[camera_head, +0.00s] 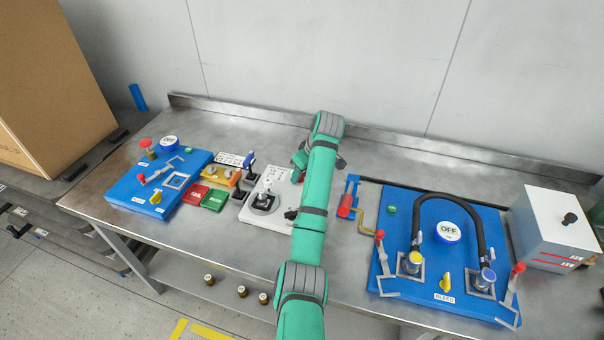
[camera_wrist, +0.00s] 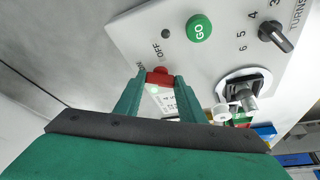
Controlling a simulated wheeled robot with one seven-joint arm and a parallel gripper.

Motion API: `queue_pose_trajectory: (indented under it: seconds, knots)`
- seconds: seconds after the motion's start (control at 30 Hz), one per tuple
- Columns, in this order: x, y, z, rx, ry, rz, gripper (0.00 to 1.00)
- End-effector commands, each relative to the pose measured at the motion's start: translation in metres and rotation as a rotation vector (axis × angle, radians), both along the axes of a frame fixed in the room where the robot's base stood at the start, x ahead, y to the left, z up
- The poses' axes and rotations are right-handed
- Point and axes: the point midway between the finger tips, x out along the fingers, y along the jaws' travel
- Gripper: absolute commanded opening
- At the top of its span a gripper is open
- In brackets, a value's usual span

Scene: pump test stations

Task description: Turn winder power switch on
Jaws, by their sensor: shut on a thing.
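The winder is a white panel (camera_head: 254,215) on the metal table, partly hidden behind my arm in the head view. In the wrist view its white face (camera_wrist: 185,50) carries a round green GO button, a dark dial marked TURNS and an OFF label. The red power switch (camera_wrist: 157,77) sits near the OFF label, with a partly hidden label at its other side. My gripper (camera_wrist: 160,82) is shut on the red switch, with one finger on each side. Which way the switch is set cannot be told.
A metal crank fixture (camera_wrist: 242,90) stands on the winder beside my gripper. Left are a blue station (camera_head: 125,190) and red and green blocks (camera_head: 213,201). Right is a larger blue pump station (camera_head: 412,215) with a black hose, then a white box (camera_head: 545,225).

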Motion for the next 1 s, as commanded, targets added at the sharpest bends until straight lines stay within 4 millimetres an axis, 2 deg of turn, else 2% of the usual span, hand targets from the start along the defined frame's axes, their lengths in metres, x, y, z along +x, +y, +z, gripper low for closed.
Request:
queue_pose_trajectory:
  seconds: [0.2, 0.23, 0.3, 0.67, 0.83, 1.0]
  knots:
    - [0.002, 0.001, 0.004, 0.001, -0.011, 0.0, 0.14]
    - [0.003, 0.001, 0.004, 0.001, -0.011, 0.0, 0.43]
    - [0.002, 0.001, 0.004, 0.001, -0.01, 0.0, 0.55]
    - [0.001, 0.0, 0.005, 0.0, -0.004, 0.0, 0.55]
    - [-0.002, -0.002, 0.025, 0.001, -0.006, 0.005, 0.55]
    - [-0.005, -0.004, 0.058, 0.0, -0.008, 0.014, 0.55]
